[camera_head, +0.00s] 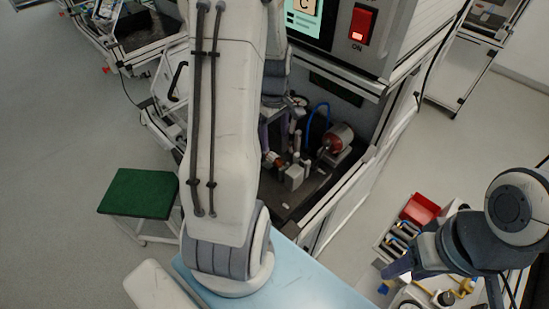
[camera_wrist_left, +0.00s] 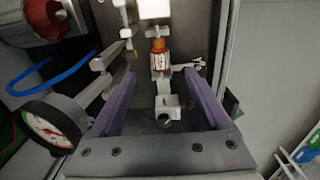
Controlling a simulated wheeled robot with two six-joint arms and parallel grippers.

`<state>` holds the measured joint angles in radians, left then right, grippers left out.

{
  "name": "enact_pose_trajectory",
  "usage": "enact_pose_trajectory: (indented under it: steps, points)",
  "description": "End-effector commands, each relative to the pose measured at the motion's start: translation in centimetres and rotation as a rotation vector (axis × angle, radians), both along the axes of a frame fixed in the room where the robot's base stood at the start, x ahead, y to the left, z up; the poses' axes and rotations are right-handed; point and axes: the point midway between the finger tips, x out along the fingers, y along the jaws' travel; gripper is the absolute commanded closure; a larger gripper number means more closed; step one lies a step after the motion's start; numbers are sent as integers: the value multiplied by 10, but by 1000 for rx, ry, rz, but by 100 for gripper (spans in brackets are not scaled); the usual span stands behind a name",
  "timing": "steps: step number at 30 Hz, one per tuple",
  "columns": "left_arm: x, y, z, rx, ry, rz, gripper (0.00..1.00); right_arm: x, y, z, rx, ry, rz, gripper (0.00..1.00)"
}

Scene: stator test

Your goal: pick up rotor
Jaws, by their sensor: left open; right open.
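The rotor (camera_wrist_left: 160,54), a small part with an orange-copper band and pale ends, sits upright in the picture on a grey fixture in the left wrist view. It also shows as a small orange spot (camera_head: 278,161) inside the test station in the head view. My left gripper (camera_wrist_left: 163,80) is open, its two purple fingers on either side of the rotor and fixture, with visible gaps. In the head view my own arm hides most of this gripper. My right gripper (camera_head: 395,272) is open at the lower right, partly hidden by its wrist, away from the station.
A pressure gauge (camera_wrist_left: 48,128) and a blue hose (camera_wrist_left: 58,78) lie left of the left fingers. A red motor (camera_head: 341,137) stands right of the fixture. A green stool (camera_head: 139,193) stands on open floor.

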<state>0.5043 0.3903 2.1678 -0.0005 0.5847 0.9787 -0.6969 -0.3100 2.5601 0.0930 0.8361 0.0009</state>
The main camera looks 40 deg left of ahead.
Motion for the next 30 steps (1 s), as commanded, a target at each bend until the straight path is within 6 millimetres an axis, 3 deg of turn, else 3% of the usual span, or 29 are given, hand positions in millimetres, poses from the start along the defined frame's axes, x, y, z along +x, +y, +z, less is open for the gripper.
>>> enact_pose_trajectory:
  steps: [3,11,21,30]
  points:
    - [-1,-1,-22,-3,5,-2,20,0,0,4,0,0,0,50]
    - [0,-1,-43,0,1,-3,20,0,0,6,0,0,0,50]
    - [-1,-1,-86,-1,2,-2,20,0,0,13,0,0,-1,50]
    - [0,0,-90,2,-2,-2,20,0,0,13,0,0,-1,50]
